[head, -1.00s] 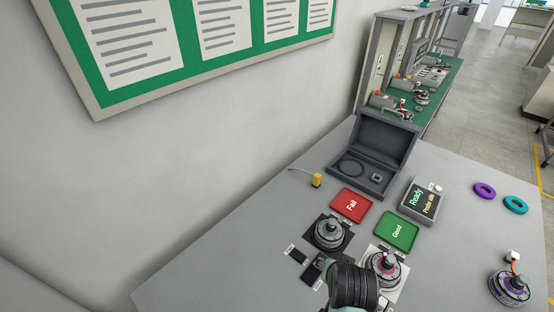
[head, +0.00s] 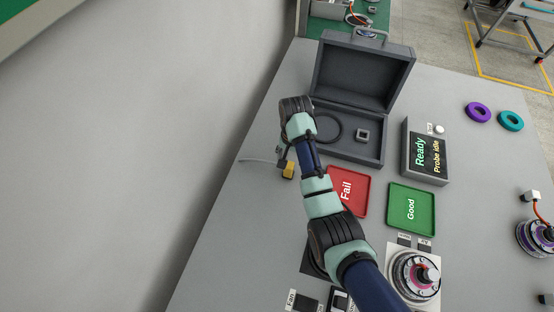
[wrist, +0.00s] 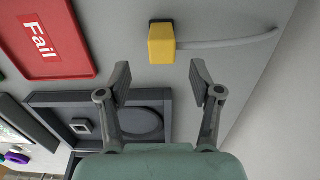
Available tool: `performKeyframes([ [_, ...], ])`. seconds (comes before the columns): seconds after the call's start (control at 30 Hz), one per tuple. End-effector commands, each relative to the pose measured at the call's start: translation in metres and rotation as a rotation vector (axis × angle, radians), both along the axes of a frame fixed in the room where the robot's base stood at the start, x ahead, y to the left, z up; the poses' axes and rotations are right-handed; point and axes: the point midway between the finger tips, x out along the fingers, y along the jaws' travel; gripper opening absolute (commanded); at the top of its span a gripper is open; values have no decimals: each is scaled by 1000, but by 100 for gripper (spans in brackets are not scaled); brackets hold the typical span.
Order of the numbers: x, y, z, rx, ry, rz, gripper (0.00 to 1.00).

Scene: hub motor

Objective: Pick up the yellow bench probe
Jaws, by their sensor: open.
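The yellow bench probe (head: 288,170) stands on the grey table, left of the red Fail tray, with a pale cable running off to the left. In the wrist view the yellow probe (wrist: 161,44) is beyond my fingertips, a little left of the middle between them, and nothing is between the fingers. My gripper (wrist: 158,72) is open and empty. In the head view my gripper (head: 282,160) is close to the probe, and my arm partly covers the area around it.
The red Fail tray (head: 361,203) and green Good tray (head: 411,228) lie right of the probe. An open grey case (head: 369,148) stands behind it, beside my wrist. A display box (head: 409,152) reads Ready, Probe idle. The wall is to the left.

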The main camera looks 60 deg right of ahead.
Motion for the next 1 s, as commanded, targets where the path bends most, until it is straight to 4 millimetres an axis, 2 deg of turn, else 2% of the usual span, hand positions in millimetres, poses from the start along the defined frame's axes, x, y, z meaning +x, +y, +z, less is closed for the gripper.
performKeyframes([
  [0.13,0,1,-19,0,0,1,65],
  [0.33,1,1,-31,-1,-1,2,65],
  [0.5,3,4,-63,-1,0,2,65],
  [0.6,3,4,-74,-2,-1,2,65],
  [0.83,3,4,-75,-3,-2,2,65],
  [0.87,3,4,-75,-3,-2,2,63],
  [1.0,3,4,-75,-3,-2,3,40],
])
